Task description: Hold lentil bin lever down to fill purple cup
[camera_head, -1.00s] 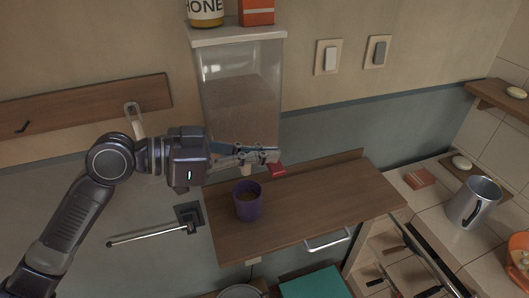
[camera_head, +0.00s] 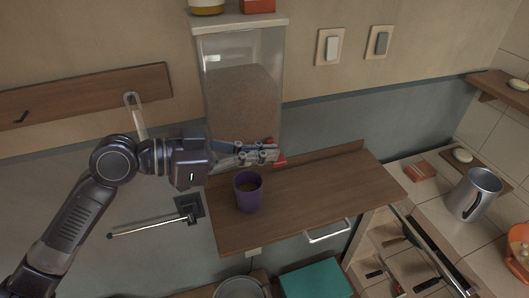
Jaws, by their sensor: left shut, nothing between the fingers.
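The lentil bin (camera_head: 243,95) is a clear dispenser on the wall, filled with brown lentils to well over half its height. Its red lever (camera_head: 280,161) sticks out at the lower right, partly covered by my fingers. The purple cup (camera_head: 248,198) stands upright on the wooden shelf, below and slightly in front of the bin; something brown shows inside it. My left gripper (camera_head: 276,155) is shut and empty, its fingertips at the lever; whether they press on it I cannot tell. The bin's spout is hidden behind the gripper. My right gripper is out of view.
The wooden shelf (camera_head: 320,196) is clear right of the cup. A metal mug (camera_head: 473,195) and an orange bowl (camera_head: 519,256) stand on the tiled counter at right. A grey rod (camera_head: 150,228) juts from the wall below my left arm.

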